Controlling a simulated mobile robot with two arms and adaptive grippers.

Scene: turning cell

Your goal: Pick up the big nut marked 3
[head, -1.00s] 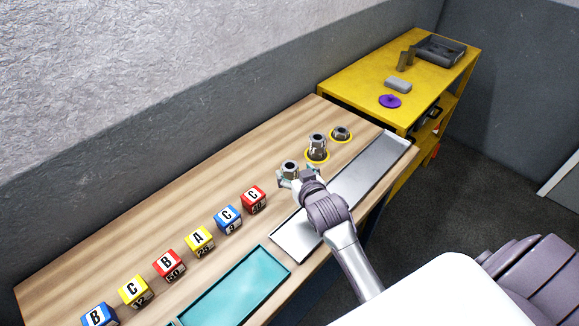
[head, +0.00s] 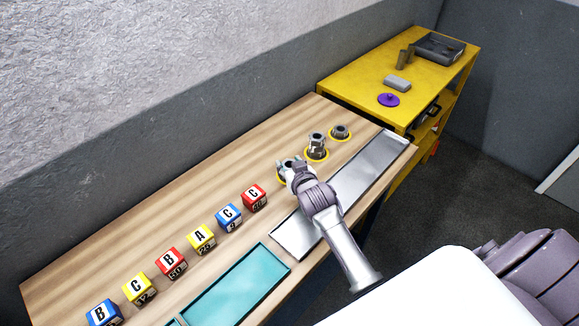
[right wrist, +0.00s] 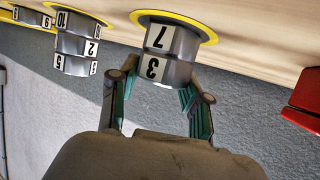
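In the right wrist view, which shows the table upside down, the big nut marked 3 (right wrist: 158,70) sits on a grey piece marked 7 (right wrist: 165,38), inside a yellow ring. My right gripper (right wrist: 160,88) is open, with one finger on each side of the nut marked 3. The fingertips reach the nut's sides; I cannot tell whether they touch it. In the head view, my right gripper (head: 293,172) covers most of this nearest stack. My left gripper is not in view.
Further along stand a taller nut stack (head: 316,146) and a low one (head: 341,131), each in a yellow ring. Lettered cubes, such as the red one (head: 254,197), line the wooden table. A metal tray (head: 355,182) and a teal tray (head: 238,287) lie along the front.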

